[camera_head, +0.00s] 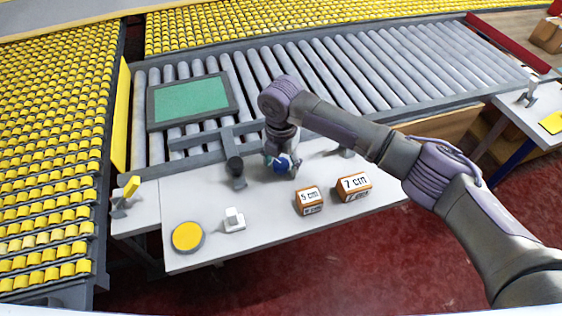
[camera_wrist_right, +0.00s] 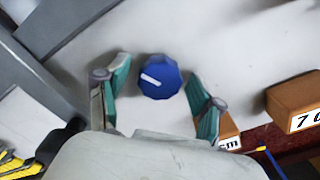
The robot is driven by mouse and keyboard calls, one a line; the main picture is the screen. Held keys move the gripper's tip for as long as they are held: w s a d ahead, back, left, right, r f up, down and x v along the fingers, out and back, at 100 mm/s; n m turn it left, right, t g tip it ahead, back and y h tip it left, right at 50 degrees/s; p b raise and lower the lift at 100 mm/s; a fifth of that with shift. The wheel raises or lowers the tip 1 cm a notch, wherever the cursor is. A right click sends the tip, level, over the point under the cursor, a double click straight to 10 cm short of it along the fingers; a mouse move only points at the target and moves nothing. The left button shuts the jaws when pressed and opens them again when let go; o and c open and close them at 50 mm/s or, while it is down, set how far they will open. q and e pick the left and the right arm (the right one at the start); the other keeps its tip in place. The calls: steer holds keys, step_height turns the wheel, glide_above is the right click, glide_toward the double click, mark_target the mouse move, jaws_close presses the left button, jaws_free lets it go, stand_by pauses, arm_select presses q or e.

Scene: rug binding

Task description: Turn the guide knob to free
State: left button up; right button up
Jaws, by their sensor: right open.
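The guide knob (camera_head: 282,164) is blue and sits on the white table, partly hidden by my right gripper (camera_head: 283,161) in the head view. In the right wrist view the knob (camera_wrist_right: 160,77) is a faceted blue disc with a short white mark, slanted in the picture. My right gripper (camera_wrist_right: 156,70) is open, with one teal finger on each side of the knob. Gaps show between the knob and both fingers. I cannot tell how far above the table the fingertips are. My left gripper is not in view.
Orange blocks marked 5 cm (camera_head: 310,201) and 7 cm (camera_head: 354,187) stand right of the knob. A black knob (camera_head: 236,167), white switch (camera_head: 234,220) and yellow disc (camera_head: 187,237) are to its left. A roller conveyor (camera_head: 350,75) with a green-topped frame (camera_head: 151,108) lies behind.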

steer(key=shift+c, duration=1.2)
steer(key=c, duration=0.9)
steer(key=shift+r+m+p, duration=0.25)
steer(key=shift+m+p, duration=0.45)
steer(key=shift+p, duration=0.35)
steer(key=m+p, duration=0.6)
steer(key=shift+m+p, duration=0.9)
steer(key=shift+p, duration=0.1)
steer(key=m+p, duration=0.2)
steer(key=m, duration=0.1)
steer(key=shift+m+p, duration=0.35)
steer(key=shift+m, duration=0.05)
steer(key=m+p, duration=0.2)
steer(key=m, duration=0.1)
steer(key=shift+m, duration=0.3)
steer(key=m+p, duration=0.2)
steer(key=m, duration=0.1)
steer(key=shift+f, duration=0.1)
arm_select(q)
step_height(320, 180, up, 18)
steer(key=p, duration=0.1)
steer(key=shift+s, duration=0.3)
arm_select(e)
steer(key=shift+m, duration=2.1)
steer(key=shift+f, duration=0.1)
